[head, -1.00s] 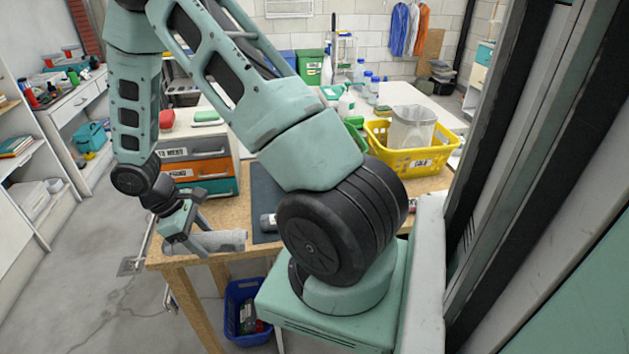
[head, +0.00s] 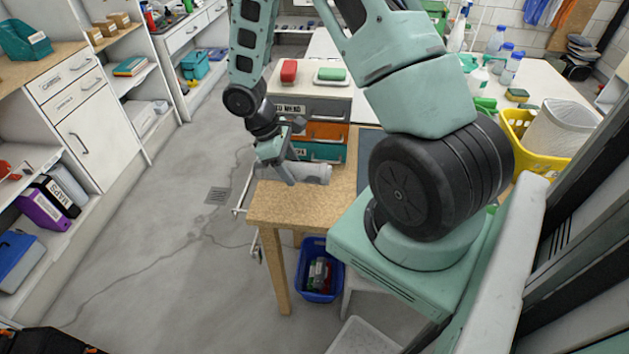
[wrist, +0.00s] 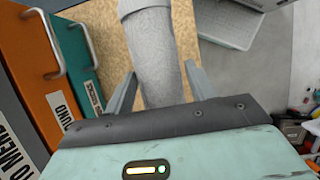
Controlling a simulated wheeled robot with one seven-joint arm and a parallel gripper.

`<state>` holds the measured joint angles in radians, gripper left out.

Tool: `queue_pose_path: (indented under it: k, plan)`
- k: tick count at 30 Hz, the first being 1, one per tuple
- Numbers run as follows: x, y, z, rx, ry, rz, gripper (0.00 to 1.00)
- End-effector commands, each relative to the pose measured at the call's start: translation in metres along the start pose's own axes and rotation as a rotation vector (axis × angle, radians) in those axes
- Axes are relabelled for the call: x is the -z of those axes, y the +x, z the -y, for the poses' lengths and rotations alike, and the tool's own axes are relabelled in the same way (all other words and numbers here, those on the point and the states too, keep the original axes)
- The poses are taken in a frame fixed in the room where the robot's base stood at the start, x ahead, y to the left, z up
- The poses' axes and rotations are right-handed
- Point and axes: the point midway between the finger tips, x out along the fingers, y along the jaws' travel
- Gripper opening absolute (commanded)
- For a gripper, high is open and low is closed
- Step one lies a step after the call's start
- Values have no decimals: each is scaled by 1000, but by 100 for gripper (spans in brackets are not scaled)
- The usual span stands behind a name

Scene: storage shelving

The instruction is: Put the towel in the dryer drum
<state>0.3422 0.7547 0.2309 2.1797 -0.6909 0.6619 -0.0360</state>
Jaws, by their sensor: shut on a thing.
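A light grey rolled towel (head: 316,172) lies at the left end of the wooden workbench in the head view, beside the drawer unit. In the wrist view the towel (wrist: 158,58) runs between the two fingers. My gripper (head: 288,172) is shut on the towel, low over the bench edge; it also shows in the wrist view (wrist: 162,88). I cannot tell whether the towel still touches the bench top. No dryer drum is in view.
The drawer unit (head: 318,132), with grey, orange and teal fronts, stands close by the gripper. A blue bin (head: 318,270) sits under the workbench (head: 275,205). White cabinets (head: 95,130) line the left. A yellow basket (head: 520,130) is at right.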

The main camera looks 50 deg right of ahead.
Motion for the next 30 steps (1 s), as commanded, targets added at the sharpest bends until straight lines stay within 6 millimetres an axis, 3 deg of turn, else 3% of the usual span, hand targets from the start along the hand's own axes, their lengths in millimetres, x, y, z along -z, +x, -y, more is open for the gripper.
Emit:
queue_pose_path:
  k: [6, 18, 30]
  plan:
    - [13, 34, 1, 3, -1, 3, 27]
    - [31, 75, 1, 2, -1, 1, 27]
    - [34, 82, 1, 0, -1, 0, 27]
